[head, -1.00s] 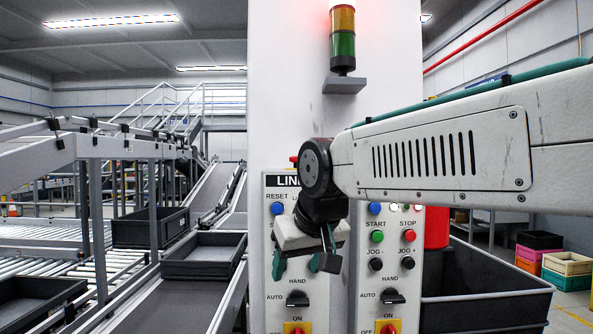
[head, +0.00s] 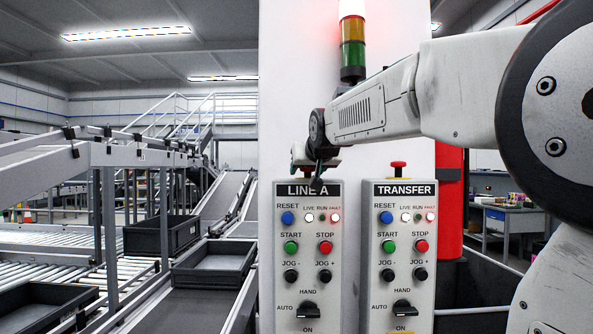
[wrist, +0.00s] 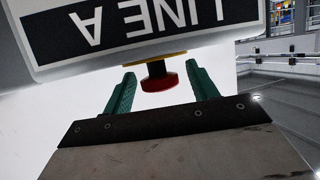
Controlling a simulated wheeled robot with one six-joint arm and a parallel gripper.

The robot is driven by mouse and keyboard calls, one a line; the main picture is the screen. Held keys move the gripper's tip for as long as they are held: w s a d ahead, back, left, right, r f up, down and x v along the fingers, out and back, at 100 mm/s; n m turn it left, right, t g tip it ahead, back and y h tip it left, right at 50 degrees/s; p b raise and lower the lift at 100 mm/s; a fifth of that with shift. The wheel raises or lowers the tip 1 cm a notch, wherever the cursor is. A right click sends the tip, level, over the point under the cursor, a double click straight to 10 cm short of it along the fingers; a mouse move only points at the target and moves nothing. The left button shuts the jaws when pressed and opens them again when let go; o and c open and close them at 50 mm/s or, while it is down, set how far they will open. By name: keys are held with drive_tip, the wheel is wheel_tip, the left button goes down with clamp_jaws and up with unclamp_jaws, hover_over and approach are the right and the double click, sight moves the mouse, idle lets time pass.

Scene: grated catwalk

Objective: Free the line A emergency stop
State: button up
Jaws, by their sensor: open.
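The LINE A panel (head: 306,255) is a grey box on the white cabinet, with its label at the top. Its emergency stop (wrist: 162,82), a red mushroom head on a dark stem with a yellow collar, shows in the wrist view on the edge beside the label. In the head view my gripper (head: 312,170) is at the top of this panel and hides that button. In the wrist view my gripper (wrist: 161,77) is open, its green fingers on either side of the red head, with a visible gap on each side. The FAULT lamp (head: 335,217) glows red.
The TRANSFER panel (head: 398,260) stands close on the right, with its own red emergency stop (head: 398,166) on top. A stack light (head: 352,50) is above my gripper. Conveyors with grey trays (head: 213,262) lie at the left.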

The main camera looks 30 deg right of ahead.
drive_tip(key=shift+w+d+f, duration=0.1)
drive_tip(key=shift+w, duration=0.15)
drive_tip(key=c, duration=1)
drive_tip(key=shift+r, duration=0.9)
drive_tip(key=o, duration=1)
drive_tip(key=v, duration=0.7)
drive_tip(key=shift+s, duration=0.4)
